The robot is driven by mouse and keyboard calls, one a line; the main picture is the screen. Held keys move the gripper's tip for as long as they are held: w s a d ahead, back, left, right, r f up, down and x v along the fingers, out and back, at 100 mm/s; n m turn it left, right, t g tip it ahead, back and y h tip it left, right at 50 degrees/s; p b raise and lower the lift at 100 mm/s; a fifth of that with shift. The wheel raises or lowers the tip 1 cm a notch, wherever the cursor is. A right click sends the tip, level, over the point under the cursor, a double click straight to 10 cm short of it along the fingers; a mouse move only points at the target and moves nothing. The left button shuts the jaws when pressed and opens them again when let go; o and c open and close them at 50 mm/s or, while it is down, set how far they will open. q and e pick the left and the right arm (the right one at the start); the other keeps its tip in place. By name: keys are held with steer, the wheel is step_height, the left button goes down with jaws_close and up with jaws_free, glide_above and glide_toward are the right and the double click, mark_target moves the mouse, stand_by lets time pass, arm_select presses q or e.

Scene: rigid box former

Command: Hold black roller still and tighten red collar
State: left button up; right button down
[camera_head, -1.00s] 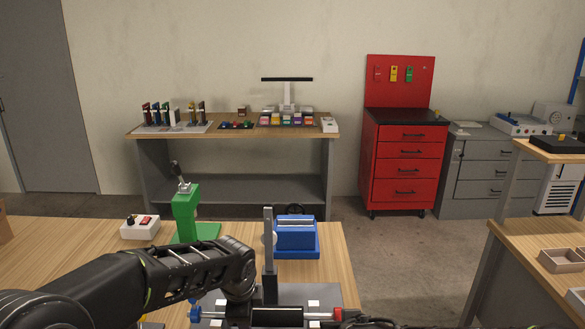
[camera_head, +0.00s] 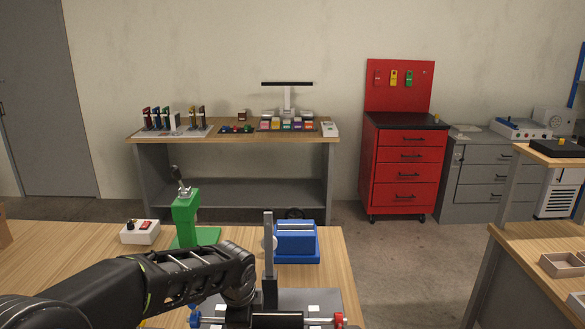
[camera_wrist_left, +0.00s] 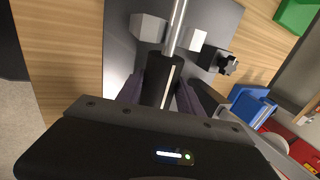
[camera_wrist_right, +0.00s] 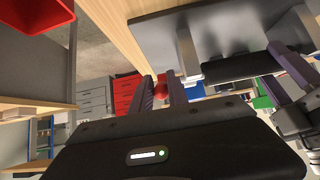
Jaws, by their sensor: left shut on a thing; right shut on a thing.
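The black roller (camera_head: 278,320) lies crosswise in a grey fixture (camera_head: 312,298) at the bottom of the head view. In the left wrist view my left gripper (camera_wrist_left: 160,78) is shut on the black roller (camera_wrist_left: 162,72), a finger on each side, with a bright steel shaft running out of its end. The red collar (camera_head: 338,319) sits at the right end of the roller's line in the head view. In the right wrist view my right gripper (camera_wrist_right: 161,88) is shut on the red collar (camera_wrist_right: 160,91), partly hidden between the fingers. My right gripper is not visible in the head view.
A grey upright post (camera_head: 269,247) rises from the fixture. A blue device (camera_head: 296,241), a green press (camera_head: 187,217) and a white switch box (camera_head: 140,232) stand behind on the bench. A blue knob (camera_head: 195,319) is at the fixture's left. The floor right of the bench is clear.

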steer(key=shift+d+f, duration=0.2)
steer(key=shift+f, duration=0.05)
arm_select(q)
steer(key=shift+a, duration=0.1)
arm_select(e)
steer(key=shift+s+d+f+t, duration=0.1)
steer(key=shift+s+f+t, duration=0.05)
steer(key=shift+f+t, duration=0.3)
steer(key=shift+t, duration=0.15)
steer(key=c, duration=1.2)
jaws_free()
steer(key=shift+a, duration=0.25)
arm_select(q)
steer(key=o, duration=1.5)
steer(key=shift+c, duration=0.2)
steer(key=shift+r, duration=0.1)
